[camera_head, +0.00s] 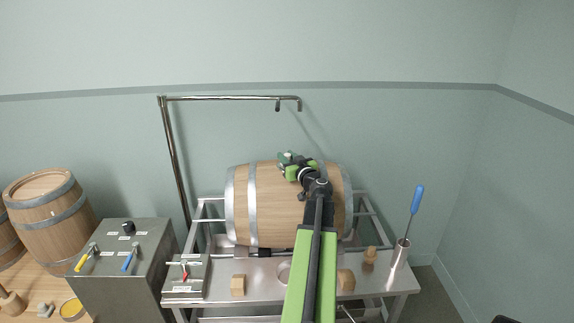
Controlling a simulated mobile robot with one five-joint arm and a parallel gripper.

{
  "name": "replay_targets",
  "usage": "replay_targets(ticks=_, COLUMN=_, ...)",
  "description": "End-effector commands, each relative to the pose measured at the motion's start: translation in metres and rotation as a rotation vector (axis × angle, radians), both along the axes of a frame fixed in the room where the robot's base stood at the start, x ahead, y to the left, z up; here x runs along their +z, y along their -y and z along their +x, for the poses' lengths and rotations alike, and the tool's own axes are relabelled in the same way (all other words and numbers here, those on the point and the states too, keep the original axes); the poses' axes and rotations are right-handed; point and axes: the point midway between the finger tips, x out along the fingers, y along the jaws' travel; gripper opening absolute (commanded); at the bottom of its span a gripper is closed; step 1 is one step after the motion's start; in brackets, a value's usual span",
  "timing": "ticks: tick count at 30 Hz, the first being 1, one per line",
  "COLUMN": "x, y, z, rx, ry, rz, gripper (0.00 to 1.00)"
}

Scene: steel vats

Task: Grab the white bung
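My green-and-black arm reaches from the bottom of the picture to the top of a wooden barrel (262,205) lying on its side in a steel rack. My gripper (286,159) is at the barrel's upper side, left of the wrist. It is small and partly hidden by its own links, so I cannot tell whether its fingers are open or shut. I cannot make out a white bung clearly. The barrel's top under the gripper is covered from this view.
A steel bench (258,270) in front holds wooden blocks (238,285) and a steel tube (399,262) with a blue-handled tool (416,199). A bent pipe (230,98) stands behind. A control cabinet (122,265) and an upright barrel (48,208) are at left.

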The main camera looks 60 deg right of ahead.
Motion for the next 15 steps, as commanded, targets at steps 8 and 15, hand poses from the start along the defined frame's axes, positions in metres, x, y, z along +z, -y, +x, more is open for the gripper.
replay_targets(ticks=8, x=0.0, y=0.0008, z=-0.0011, rx=-0.001, ry=0.0, rz=0.0, gripper=0.0)
replay_targets(ticks=15, x=0.0002, y=0.001, z=-0.0014, rx=-0.002, ry=0.0, rz=0.0, gripper=0.0)
